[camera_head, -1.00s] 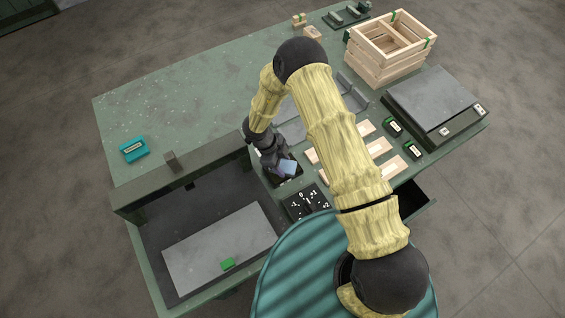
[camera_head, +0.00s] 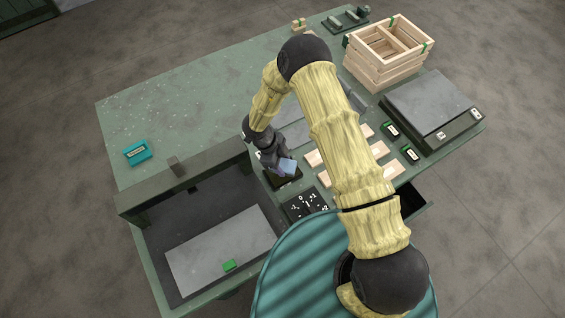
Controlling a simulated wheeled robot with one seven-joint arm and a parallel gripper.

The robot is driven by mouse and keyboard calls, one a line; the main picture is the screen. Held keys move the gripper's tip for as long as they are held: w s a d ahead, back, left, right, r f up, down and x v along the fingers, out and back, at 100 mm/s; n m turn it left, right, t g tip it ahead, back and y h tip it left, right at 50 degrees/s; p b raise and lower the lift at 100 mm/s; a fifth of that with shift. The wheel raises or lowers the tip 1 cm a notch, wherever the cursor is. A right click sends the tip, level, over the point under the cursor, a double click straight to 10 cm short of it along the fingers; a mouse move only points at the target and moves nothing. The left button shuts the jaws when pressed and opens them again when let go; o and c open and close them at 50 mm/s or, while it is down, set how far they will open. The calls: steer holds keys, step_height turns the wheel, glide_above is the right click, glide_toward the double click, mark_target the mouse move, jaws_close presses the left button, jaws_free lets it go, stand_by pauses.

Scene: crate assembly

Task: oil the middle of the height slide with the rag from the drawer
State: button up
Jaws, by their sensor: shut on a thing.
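My gripper (camera_head: 280,164) is shut on a small light-blue rag (camera_head: 287,168). It points down over a dark block (camera_head: 283,181) at the table's near side, left of my forearm. The rag is at or just above this block; I cannot tell if it touches. Next to it is a black plate with white number marks (camera_head: 305,204). I cannot tell which part is the height slide. A dark open drawer (camera_head: 413,201) juts from the table's near edge at right, partly hidden by my arm; its inside is hardly visible.
The green table (camera_head: 210,105) is clear at back left, except for a teal box (camera_head: 137,152). Wooden pieces (camera_head: 378,150), a grey-topped scale (camera_head: 430,100) and a wooden crate (camera_head: 388,68) are at right. My arm hides the table's middle.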

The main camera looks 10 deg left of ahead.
mark_target(287, 165)
steer(key=shift+r+p, duration=1.25)
steer(key=shift+r, duration=0.6)
steer(key=shift+f, duration=0.1)
steer(key=w+d+n+t+y+b, duration=0.1)
steer(key=w+d+n+t+b, duration=0.35)
steer(key=w+d+n, duration=0.75)
steer(key=shift+s+d+f+n+t+y+b, duration=0.15)
steer(key=shift+s+d+n+y+b, duration=0.45)
steer(key=shift+s+d+n, duration=0.6)
steer(key=shift+s+d+f+n+t+y+b, duration=0.1)
steer(key=shift+s+d+f+n+y+b, duration=0.15)
steer(key=shift+s+d+n+y+b, duration=0.9)
steer(key=shift+s+d+f+n+t+h+b, duration=0.15)
steer(key=shift+s+d+n, duration=0.5)
steer(key=shift+d+n, duration=1.2)
steer(key=shift+d+m, duration=0.4)
steer(key=shift+a, duration=0.2)
